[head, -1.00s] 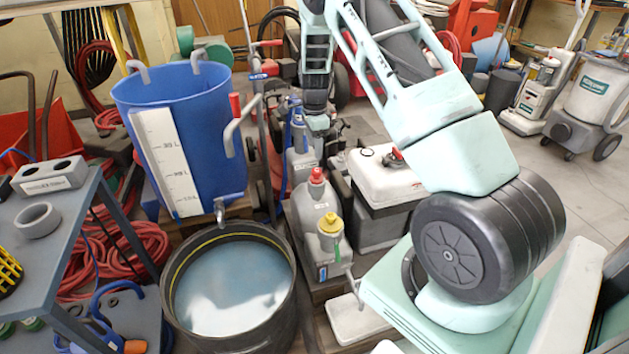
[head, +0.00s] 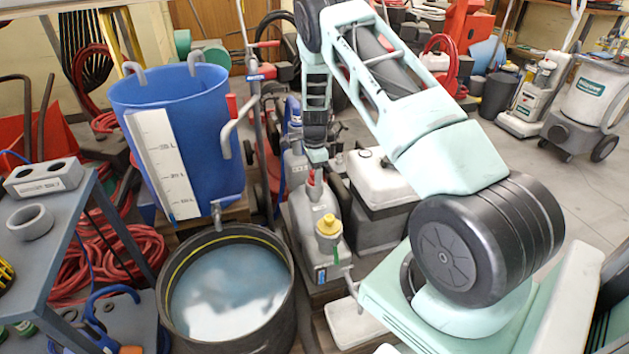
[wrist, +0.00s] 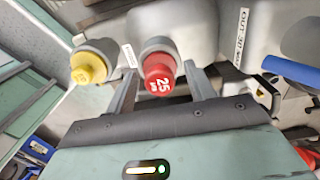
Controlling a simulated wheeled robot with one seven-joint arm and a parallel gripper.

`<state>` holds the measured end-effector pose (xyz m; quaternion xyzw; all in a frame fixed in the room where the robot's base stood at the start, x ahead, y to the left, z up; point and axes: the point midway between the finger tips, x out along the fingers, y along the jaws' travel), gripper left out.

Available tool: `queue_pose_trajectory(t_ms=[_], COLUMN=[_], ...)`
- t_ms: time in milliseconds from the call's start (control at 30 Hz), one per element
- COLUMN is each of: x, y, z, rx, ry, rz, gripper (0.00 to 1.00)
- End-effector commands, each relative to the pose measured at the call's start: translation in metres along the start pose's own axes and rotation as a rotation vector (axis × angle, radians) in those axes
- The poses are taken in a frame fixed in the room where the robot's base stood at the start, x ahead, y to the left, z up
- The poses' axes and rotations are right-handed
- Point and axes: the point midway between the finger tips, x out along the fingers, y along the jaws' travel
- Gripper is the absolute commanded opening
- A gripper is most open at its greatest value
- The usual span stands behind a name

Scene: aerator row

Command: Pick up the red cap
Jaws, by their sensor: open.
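The red cap (wrist: 158,70) sits on the neck of a grey jug (wrist: 187,25) and carries white markings. In the head view, the red cap (head: 314,184) shows just below my gripper (head: 317,160), which partly hides it. In the wrist view, my gripper (wrist: 161,88) is open, with one finger on each side of the red cap. I cannot tell whether either finger touches it. The jug stands upright in a row with others.
A yellow cap (wrist: 88,68) on a neighbouring jug is close beside the left finger; it also shows in the head view (head: 328,224). A white tank (head: 382,178) stands right of the jugs. A black tub of water (head: 228,290) and a blue barrel (head: 185,140) stand left.

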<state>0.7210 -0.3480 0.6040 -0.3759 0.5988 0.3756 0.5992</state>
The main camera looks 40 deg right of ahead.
Motion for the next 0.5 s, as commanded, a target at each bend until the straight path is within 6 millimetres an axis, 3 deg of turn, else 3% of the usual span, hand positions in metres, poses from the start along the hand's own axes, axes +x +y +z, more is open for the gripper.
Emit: queue_pose_trajectory(t_ms=[67, 200, 500], x=[-0.0004, -0.0004, -0.0026], y=[0.0, 0.0001, -0.0001], z=[0.0001, 0.0001, 0.0002], rx=[0.0, 0.0, 0.0], ry=[0.0, 0.0, 0.0], rz=[0.0, 0.0, 0.0], gripper=[0.54, 0.16, 0.16])
